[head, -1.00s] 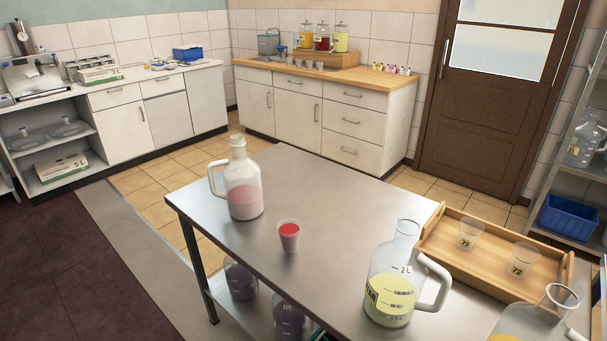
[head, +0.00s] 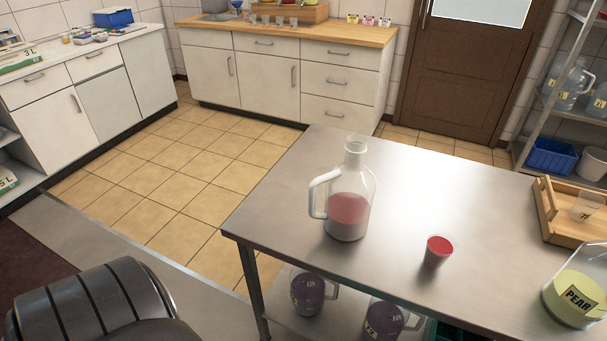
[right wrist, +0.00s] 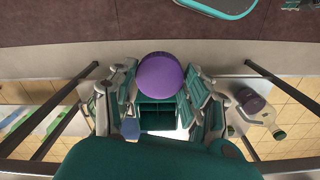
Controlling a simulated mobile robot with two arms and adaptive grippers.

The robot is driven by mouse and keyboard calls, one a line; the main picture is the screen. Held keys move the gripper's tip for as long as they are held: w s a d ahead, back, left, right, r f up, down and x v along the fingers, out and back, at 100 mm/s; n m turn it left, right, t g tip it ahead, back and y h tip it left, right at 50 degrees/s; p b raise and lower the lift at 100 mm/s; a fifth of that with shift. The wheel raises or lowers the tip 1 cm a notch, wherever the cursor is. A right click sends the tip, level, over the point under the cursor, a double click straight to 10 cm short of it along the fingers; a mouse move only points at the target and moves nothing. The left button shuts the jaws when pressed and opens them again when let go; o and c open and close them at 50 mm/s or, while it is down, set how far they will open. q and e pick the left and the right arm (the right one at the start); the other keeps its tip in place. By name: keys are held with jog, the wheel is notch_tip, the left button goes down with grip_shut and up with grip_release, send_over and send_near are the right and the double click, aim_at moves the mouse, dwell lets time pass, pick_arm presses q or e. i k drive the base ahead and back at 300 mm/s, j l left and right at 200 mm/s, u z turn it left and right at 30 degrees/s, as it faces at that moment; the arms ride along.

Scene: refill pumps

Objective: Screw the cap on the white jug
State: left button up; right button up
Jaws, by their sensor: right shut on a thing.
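The white jug (head: 347,205), clear with a white handle and pink liquid in its lower half, stands upright near the left end of the steel table. No cap shows on its neck in the head view. In the right wrist view, my right gripper (right wrist: 160,85) has its teal fingers on both sides of a round purple disc, which looks like the cap (right wrist: 160,77), and is shut on it. The right gripper does not show in the head view, so its distance from the jug cannot be told. My left gripper is in neither current view.
A cup of red liquid (head: 438,250) stands right of the jug on the steel table (head: 400,190). A yellow jug (head: 580,298) and a wooden tray (head: 567,222) are at the right. Purple jugs (head: 308,292) sit on the lower shelf. The tiled floor (head: 190,160) left of the table is clear.

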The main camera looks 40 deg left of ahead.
aim_at(350, 187)
jog(key=k+j, duration=0.1)
jog(key=j, duration=0.3)
jog(key=k+j, duration=0.1)
jog(key=j, duration=0.3)
jog(key=k+j, duration=0.15)
jog(key=j, duration=0.2)
jog(key=k+j, duration=0.1)
jog(key=j, duration=0.3)
jog(key=k+j, duration=0.1)
jog(key=j, duration=0.3)
